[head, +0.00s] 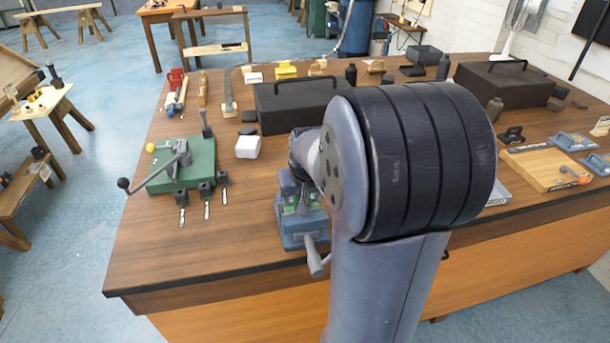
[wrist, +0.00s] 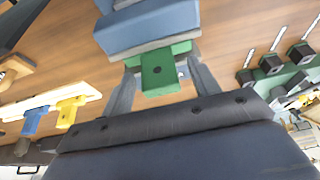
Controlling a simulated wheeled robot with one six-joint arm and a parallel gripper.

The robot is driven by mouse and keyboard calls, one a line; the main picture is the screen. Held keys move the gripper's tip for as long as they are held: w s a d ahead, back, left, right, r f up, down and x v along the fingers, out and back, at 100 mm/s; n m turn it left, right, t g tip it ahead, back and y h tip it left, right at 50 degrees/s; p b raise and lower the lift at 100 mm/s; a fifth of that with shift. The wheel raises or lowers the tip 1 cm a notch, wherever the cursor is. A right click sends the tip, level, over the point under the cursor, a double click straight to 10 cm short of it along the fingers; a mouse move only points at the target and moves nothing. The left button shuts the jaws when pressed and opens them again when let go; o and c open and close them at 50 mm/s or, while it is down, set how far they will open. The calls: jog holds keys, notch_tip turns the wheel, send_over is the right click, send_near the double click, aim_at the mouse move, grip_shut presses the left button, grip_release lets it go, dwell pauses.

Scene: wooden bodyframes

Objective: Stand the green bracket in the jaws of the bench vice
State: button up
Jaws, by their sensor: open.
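In the head view the blue vice (head: 299,238) stands near the table's front edge. Small green parts show at its jaws, and my arm hides much of the rest.
A green fixture with a black-knobbed lever (head: 185,165) stands left on the wooden table, with several small black blocks before it. A white block (head: 247,147) and a dark toolbox (head: 290,105) are behind the vice. The front left of the table is clear.

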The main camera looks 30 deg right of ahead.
jog(key=v, duration=1)
jog(key=shift+r, duration=0.15)
